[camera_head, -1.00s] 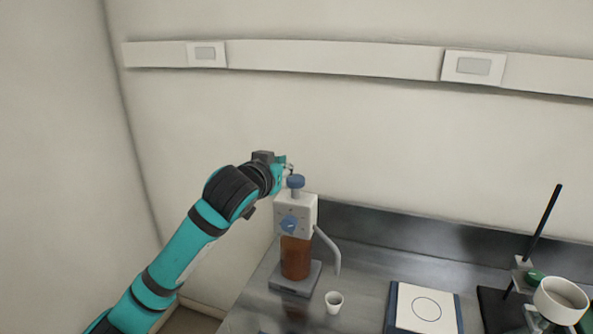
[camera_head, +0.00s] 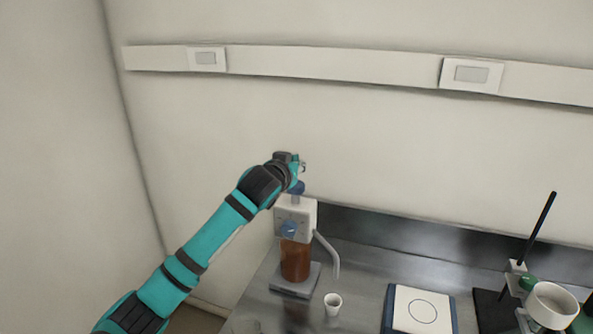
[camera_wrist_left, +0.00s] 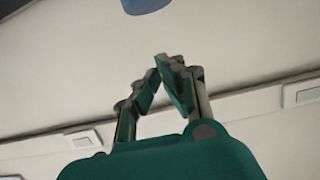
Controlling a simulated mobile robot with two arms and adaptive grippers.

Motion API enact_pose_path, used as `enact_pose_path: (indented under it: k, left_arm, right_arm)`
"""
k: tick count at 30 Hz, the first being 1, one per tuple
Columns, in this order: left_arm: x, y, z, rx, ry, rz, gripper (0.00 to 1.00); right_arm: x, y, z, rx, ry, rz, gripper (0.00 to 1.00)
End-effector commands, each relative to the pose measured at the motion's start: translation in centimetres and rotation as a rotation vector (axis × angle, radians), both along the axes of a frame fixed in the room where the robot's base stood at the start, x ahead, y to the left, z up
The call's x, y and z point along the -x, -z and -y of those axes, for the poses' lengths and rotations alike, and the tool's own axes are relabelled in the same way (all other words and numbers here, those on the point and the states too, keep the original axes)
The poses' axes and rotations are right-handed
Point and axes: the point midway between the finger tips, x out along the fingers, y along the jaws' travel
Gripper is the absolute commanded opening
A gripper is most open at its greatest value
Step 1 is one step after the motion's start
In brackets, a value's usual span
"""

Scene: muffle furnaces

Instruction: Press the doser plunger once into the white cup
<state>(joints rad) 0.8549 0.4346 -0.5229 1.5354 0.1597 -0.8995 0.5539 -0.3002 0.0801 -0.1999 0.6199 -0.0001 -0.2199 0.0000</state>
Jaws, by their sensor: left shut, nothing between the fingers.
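The doser stands at the back left of the metal bench, with a white head (camera_head: 296,217), an amber bottle (camera_head: 295,261) and a thin spout (camera_head: 328,252) reaching down to the right. Its blue plunger knob (camera_head: 298,187) is on top, partly hidden behind my left gripper; a blue piece of it also shows at the top edge of the left wrist view (camera_wrist_left: 145,4). The small white cup (camera_head: 333,304) stands upright on the bench near the spout's lower end. My left gripper (camera_head: 302,168) is shut and empty, at the knob's upper side; contact cannot be told. My right gripper is not in view.
A white plate with a circle (camera_head: 422,311) lies right of the cup. A stand with a black rod (camera_head: 537,230) and a white bowl (camera_head: 553,303) is at the far right. The wall (camera_head: 400,130) rises close behind the bench.

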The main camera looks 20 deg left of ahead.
Motion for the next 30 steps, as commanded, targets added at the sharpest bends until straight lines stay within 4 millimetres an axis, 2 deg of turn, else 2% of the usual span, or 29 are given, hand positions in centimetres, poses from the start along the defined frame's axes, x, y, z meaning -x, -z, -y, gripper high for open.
enact_pose_path:
  k: [1, 6, 10, 21, 25, 30]
  left_arm:
    - [-0.8, -0.1, 0.1, 0.0, -0.001, -0.002, 0.0]
    - [-0.6, 2.7, 0.1, 0.0, 0.001, -0.004, 0.0]
    - [-0.6, 3.8, 0.0, 0.0, 0.001, -0.001, 0.0]
    - [-0.6, 4.2, 0.0, 0.0, 0.0, 0.0, 0.0]
    - [-0.6, 5.1, 0.1, 0.001, 0.001, -0.001, 0.0]
    - [-0.6, 8.0, 0.1, 0.003, 0.0, -0.003, 0.0]
  right_arm:
    - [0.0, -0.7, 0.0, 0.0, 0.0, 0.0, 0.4]
    - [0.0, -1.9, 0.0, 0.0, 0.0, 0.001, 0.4]
    - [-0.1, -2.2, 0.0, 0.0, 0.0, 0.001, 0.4]
    - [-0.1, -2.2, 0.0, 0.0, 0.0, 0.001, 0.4]
    - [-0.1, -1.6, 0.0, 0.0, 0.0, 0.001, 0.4]
    - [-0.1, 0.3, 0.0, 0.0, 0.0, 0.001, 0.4]
